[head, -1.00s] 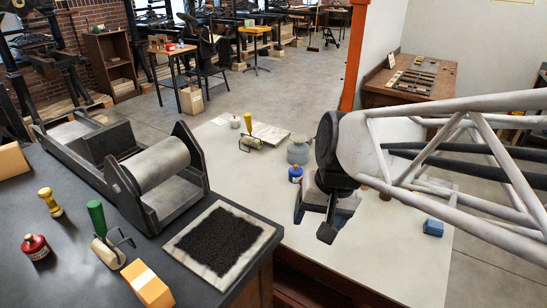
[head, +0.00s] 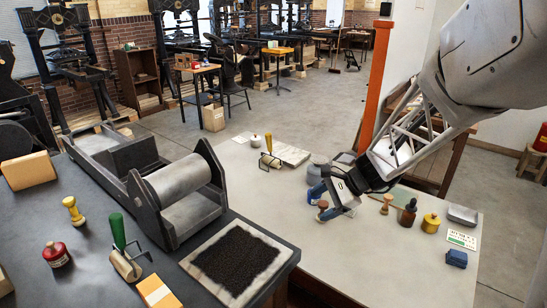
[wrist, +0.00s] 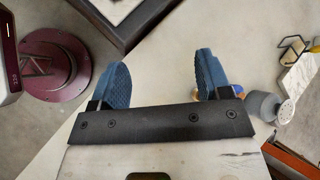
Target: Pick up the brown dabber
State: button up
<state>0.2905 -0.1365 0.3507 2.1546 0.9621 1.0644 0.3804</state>
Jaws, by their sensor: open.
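My gripper (head: 326,199) is low over this table, tilted down to the left. In the wrist view my gripper (wrist: 160,75) is open, its two blue fingers wide apart with only bare tabletop between them. A small orange-brown bit (wrist: 201,92) shows by the right finger there, mostly covered. I cannot tell whether it is the dabber or whether the finger touches it.
A grey can (head: 314,172) is behind my gripper. The front of the pale table (head: 380,265) is clear.

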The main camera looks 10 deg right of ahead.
jog(key=w+d+f+m+t+y, duration=0.2)
jog(key=w+d+f+m, duration=0.3)
jog(key=w, duration=0.2)
jog(key=m+t, duration=0.4)
jog(key=m, duration=0.2)
send_near(327, 204)
jog(key=x, duration=0.3)
jog(key=shift+w+a+r, duration=0.25)
jog(key=shift+w, duration=0.15)
jog(key=shift+a, duration=0.1)
jog(key=shift+x, duration=1.2)
jog(key=shift+f, duration=0.1)
jog(key=shift+s+f+x, duration=0.1)
jog(key=shift+f+x, duration=0.05)
jog(key=shift+x, duration=1.15)
jog(key=shift+s+f+x, duration=0.1)
jog(key=shift+f+x, duration=0.05)
jog(key=shift+x, duration=1.1)
